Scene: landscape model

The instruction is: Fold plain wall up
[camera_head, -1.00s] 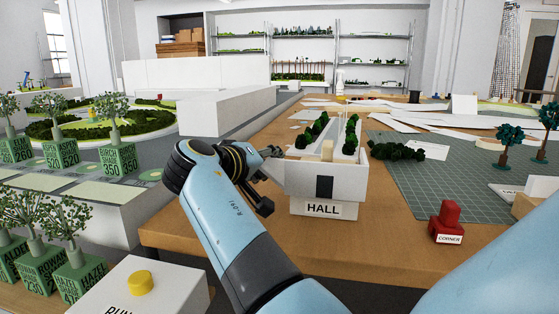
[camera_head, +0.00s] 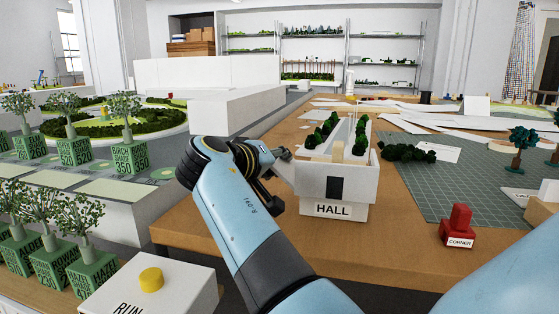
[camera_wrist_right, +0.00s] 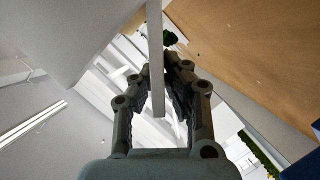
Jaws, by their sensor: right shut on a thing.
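The white hall model (camera_head: 361,190), with a dark doorway in its front wall and a HALL sign (camera_head: 333,210), stands near the front of the wooden table in the head view. My right gripper (camera_head: 277,174) is at its left side. In the right wrist view my right gripper (camera_wrist_right: 170,75) is shut on a thin pale wall edge (camera_wrist_right: 156,50), which runs between the fingers. This looks like the plain wall; in the head view the arm and gripper partly hide it and its exact tilt is unclear. My left gripper is out of view.
A red CORNER block (camera_head: 458,228) stands on the table at right. Small dark green trees (camera_head: 407,152) lie on the green cutting mat (camera_head: 440,190). A box with a yellow button (camera_head: 151,279) and green tree blocks (camera_head: 75,151) are at left.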

